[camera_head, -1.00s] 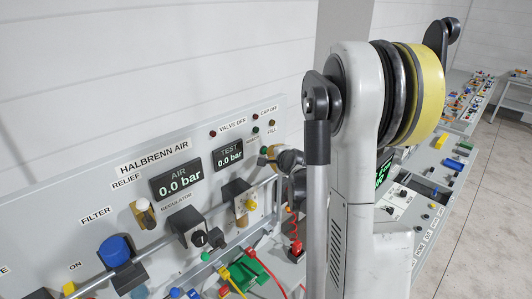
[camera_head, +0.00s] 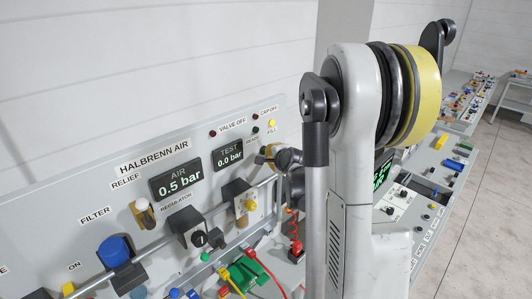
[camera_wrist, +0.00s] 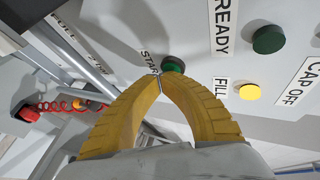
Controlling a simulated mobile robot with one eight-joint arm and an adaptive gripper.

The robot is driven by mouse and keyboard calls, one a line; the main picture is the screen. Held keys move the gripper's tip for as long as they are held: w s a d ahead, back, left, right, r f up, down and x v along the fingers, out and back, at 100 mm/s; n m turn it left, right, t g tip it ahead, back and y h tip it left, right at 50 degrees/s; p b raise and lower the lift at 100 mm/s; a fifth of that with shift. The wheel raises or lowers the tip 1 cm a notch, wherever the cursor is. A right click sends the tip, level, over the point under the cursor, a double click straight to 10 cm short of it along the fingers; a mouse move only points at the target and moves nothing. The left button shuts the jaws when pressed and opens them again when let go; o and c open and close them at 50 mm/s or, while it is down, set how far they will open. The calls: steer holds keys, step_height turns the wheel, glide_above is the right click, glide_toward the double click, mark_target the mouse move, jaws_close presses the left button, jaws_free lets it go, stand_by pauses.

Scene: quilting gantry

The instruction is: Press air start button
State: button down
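The green start button (camera_wrist: 173,64), beside the label START, shows in the wrist view just beyond my fingertips. My gripper (camera_wrist: 160,77) has its two yellow fingers brought together at the tips, with nothing between them. The tips overlap the button's lower left edge in the picture; I cannot tell whether they press on it. In the head view the AIR display (camera_head: 177,184) reads 0.5 bar. The start button cannot be made out there, around my wrist.
A lit yellow FILL lamp (camera_wrist: 250,92) and a green READY lamp (camera_wrist: 268,39) sit beside the button. The TEST display (camera_head: 228,155) reads 0.0 bar.

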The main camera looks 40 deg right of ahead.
steer(key=shift+s, duration=0.9)
steer(key=shift+d, duration=0.1)
steer(key=s+b, duration=0.1)
steer(key=s, duration=0.4)
steer(key=shift+d, duration=0.15)
stand_by(0.7)
